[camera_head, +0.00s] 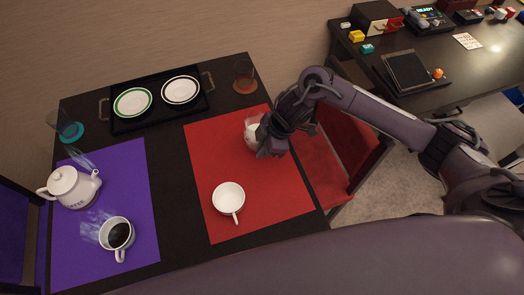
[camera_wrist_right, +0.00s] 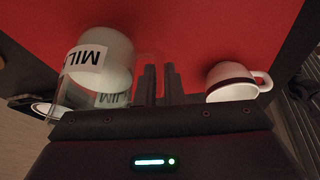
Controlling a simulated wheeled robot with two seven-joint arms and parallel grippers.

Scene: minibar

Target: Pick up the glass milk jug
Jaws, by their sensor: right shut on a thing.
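The glass milk jug (camera_head: 251,130) stands at the right side of the red mat, partly hidden behind my right gripper (camera_head: 268,148). In the right wrist view the jug (camera_wrist_right: 98,65) is clear glass with white milk inside and a "MIL…" label. The fingers of my right gripper (camera_wrist_right: 160,82) are close together at the jug's side, on its clear glass handle. The gripper is shut on the jug there. I cannot tell whether the jug's base is off the mat. My left gripper is not in view.
A white cup (camera_head: 228,198) stands on the red mat (camera_head: 205,150) near the jug. A teapot (camera_head: 75,188) and a coffee cup (camera_head: 117,235) stand on the purple mat (camera_head: 120,175). A black tray (camera_head: 158,118) with two plates lies behind. A red chair (camera_head: 318,175) is at right.

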